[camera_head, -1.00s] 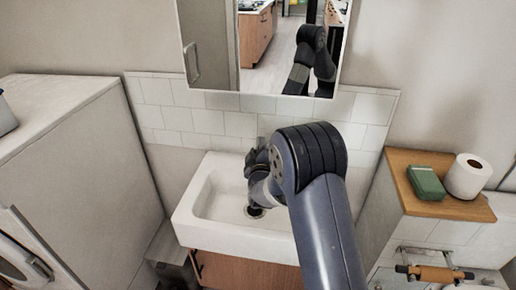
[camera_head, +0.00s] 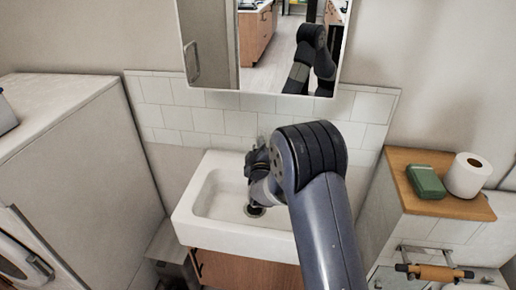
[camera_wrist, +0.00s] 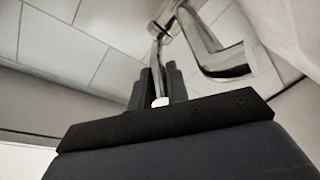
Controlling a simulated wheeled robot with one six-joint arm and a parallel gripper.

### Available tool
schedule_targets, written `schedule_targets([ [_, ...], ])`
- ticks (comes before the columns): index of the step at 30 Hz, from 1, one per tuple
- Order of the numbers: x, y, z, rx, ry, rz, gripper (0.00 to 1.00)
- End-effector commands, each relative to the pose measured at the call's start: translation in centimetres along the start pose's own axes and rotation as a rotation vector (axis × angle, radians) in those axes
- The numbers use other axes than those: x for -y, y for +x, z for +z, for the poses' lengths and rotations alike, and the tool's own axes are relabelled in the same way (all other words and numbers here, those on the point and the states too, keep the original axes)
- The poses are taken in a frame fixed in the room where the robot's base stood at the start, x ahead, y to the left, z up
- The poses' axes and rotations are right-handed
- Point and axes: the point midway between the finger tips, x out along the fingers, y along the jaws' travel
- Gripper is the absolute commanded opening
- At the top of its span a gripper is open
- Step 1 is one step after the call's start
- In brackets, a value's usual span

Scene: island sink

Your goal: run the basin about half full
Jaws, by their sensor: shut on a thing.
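The white basin (camera_head: 199,213) stands against the tiled wall, partly hidden by my arm. Its dark drain (camera_head: 254,210) shows on the bottom, and I see no water in the basin. In the wrist view, the chrome tap (camera_wrist: 222,60) has a bent spout at the right of my gripper. A thin chrome lever (camera_wrist: 156,50) runs from the tap down between my fingers. My gripper (camera_wrist: 158,78) is shut on this lever. In the head view, my arm hides the tap and most of my gripper.
A mirror (camera_head: 262,50) hangs above the basin. A white cabinet or machine (camera_head: 80,150) stands at the left. At the right, a wooden-topped ledge (camera_head: 450,206) holds a green box (camera_head: 426,182) and a toilet roll (camera_head: 467,176). A wooden cupboard front (camera_head: 245,272) is below the basin.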

Motion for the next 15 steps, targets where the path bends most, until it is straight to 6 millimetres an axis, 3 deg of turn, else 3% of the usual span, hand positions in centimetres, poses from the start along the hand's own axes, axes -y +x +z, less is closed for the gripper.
schedule_targets([
  [15,-1.9,0.8,-1.0,0.109,0.046,-0.153,0.00],
])
